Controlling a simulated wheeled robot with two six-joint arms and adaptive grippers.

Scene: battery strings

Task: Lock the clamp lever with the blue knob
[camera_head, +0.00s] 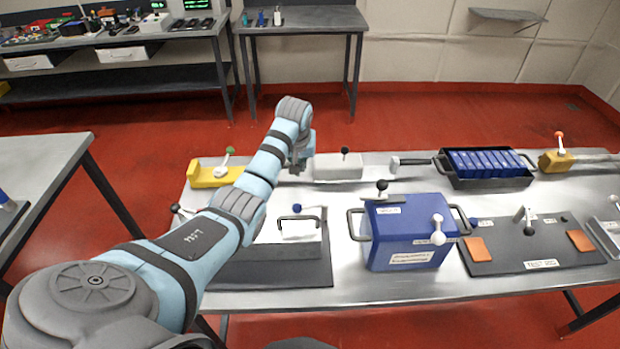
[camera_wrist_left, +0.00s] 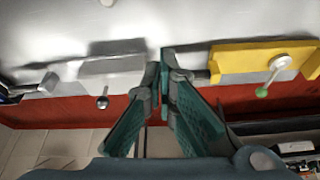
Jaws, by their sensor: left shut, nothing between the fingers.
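Small dark blue knobs show in the head view: one on the left fixture (camera_head: 297,208) beside a white block with a black handle, and others (camera_head: 548,208) on the dark test bed plate (camera_head: 510,258). I cannot tell which belongs to the clamp lever. My left gripper (camera_head: 298,168) is shut and empty near the table's back edge, between a yellow block with a green-knobbed lever (camera_head: 229,151) and a white block with a black-knobbed lever (camera_head: 345,151). In the left wrist view its teal fingers (camera_wrist_left: 162,70) lie between these blocks. My right gripper is out of view.
A blue box (camera_head: 408,235) with side handles and upright levers stands mid-table. Behind it are a dark tray (camera_head: 490,180) of blue cells and an orange block (camera_head: 555,161) with an orange-knobbed lever. My left arm covers part of the left fixture.

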